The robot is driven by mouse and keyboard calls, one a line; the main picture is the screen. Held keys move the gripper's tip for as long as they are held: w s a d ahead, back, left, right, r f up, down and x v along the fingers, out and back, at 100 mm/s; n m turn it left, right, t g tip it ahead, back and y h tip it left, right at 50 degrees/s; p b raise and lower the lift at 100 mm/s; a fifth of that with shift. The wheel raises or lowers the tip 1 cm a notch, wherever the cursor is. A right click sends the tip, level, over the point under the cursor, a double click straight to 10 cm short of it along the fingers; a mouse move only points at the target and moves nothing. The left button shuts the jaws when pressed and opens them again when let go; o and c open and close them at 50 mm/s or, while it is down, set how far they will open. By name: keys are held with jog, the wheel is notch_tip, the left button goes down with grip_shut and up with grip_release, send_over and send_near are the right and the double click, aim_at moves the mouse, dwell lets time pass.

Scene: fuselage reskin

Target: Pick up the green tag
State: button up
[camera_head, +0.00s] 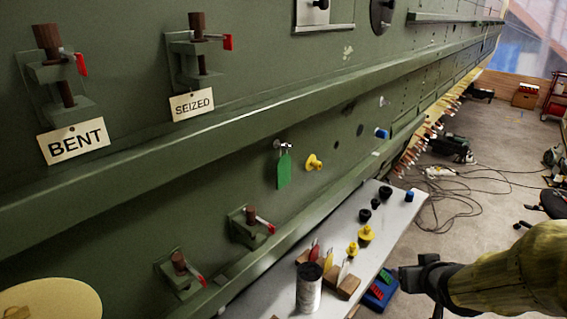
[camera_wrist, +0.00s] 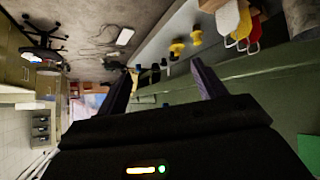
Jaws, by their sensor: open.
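The green tag (camera_head: 284,171) hangs flat against the green fuselage skin from a small metal pin (camera_head: 284,146), left of a yellow knob. My gripper (camera_head: 410,276) is at the lower right, beyond the shelf's right edge and well away from the tag. In the wrist view the two dark fingers of my gripper (camera_wrist: 165,80) are spread with nothing between them. A green patch (camera_wrist: 309,152) shows at that view's lower right; I cannot tell whether it is the tag.
A grey shelf (camera_head: 262,287) below the tag holds a can (camera_head: 309,288), wooden blocks with coloured tags, yellow and black plugs. A blue tray (camera_head: 381,291) is near my gripper. A long ledge (camera_head: 230,127) runs above the tag. Clamps with red handles (camera_head: 252,226) stick out lower left.

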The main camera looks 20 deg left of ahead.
jog(key=w+a+r+n+t+y+p, duration=0.2)
jog(key=w+a+r+n+t+y, duration=0.15)
jog(key=w+a+r+y, duration=0.3)
jog(key=s+a+r+n+g+y+p, duration=0.2)
jog(key=s+a+r+n+g+y, duration=0.3)
jog(key=a+r+y, duration=0.3)
notch_tip(320, 180, up, 2)
jog(key=shift+s+a+r+n+g, duration=0.3)
jog(key=shift+s+a+n, duration=0.3)
jog(key=shift+s, duration=0.3)
jog(key=shift+y+p, duration=0.25)
jog(key=shift+p, duration=0.05)
jog(key=p, duration=0.4)
send_near(284, 166)
jog(key=x, duration=0.3)
jog(key=shift+w+a+f, duration=0.1)
jog(key=shift+a, duration=0.15)
jog(key=shift+a, duration=0.1)
